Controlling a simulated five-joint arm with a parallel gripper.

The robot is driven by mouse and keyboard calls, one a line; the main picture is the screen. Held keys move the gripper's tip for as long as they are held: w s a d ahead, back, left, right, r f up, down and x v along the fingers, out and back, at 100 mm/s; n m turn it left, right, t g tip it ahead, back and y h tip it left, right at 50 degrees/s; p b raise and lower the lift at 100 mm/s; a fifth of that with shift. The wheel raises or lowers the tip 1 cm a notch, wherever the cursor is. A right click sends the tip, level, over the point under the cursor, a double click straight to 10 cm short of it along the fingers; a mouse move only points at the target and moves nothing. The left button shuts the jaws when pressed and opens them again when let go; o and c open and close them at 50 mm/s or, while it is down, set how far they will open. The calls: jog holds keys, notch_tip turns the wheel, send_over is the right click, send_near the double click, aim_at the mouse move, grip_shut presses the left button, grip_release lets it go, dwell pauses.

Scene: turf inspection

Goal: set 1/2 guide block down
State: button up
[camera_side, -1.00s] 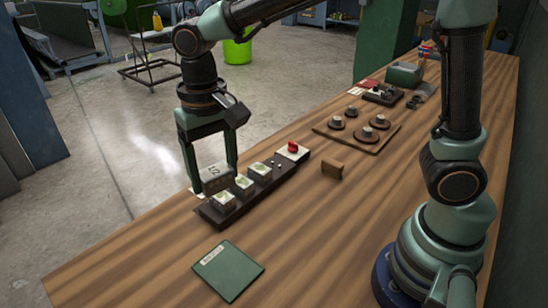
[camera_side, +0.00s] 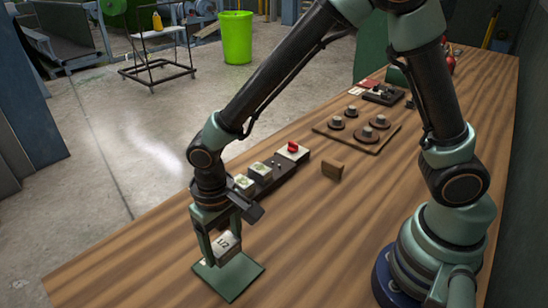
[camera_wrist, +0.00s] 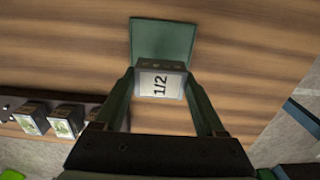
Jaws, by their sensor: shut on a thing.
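My gripper (camera_side: 225,250) points down at the front of the table and is shut on the guide block (camera_side: 227,243). The block is a small grey piece with a white label face. In the wrist view the 1/2 block (camera_wrist: 160,84) sits between the two fingers of my gripper (camera_wrist: 160,76). A dark green square plate (camera_side: 240,281) lies flat on the table under the block; it also shows in the wrist view (camera_wrist: 163,38). The block overlaps the plate's edge nearest the gripper in the wrist view. I cannot tell whether it touches the plate.
A dark rack (camera_side: 285,178) with several turf-topped blocks and a red knob stands behind my gripper. A small brown block (camera_side: 332,170) stands alone to its right. A wooden board (camera_side: 357,131) with round weights lies farther back. Bare wood surrounds the plate.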

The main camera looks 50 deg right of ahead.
aim_at(228, 268)
jog(key=shift+f, duration=2.25)
jog(key=shift+f, duration=0.15)
jog(key=o, duration=1.3)
notch_tip(228, 268, up, 12)
jog(key=shift+d+r, duration=0.1)
jog(key=shift+r, duration=0.1)
jog(key=shift+s+d+r+t, duration=0.8)
jog(key=shift+d+r, duration=1.15)
jog(key=shift+d, duration=1.45)
jog(key=shift+s+d+r+t, duration=0.35)
jog(key=shift+d+r+t, duration=0.7)
jog(key=shift+d+r, duration=1.6)
jog(key=shift+s+d+r+t, duration=0.6)
jog(key=shift+d+r+t, duration=0.5)
jog(key=shift+d, duration=3)
jog(key=shift+r, duration=0.2)
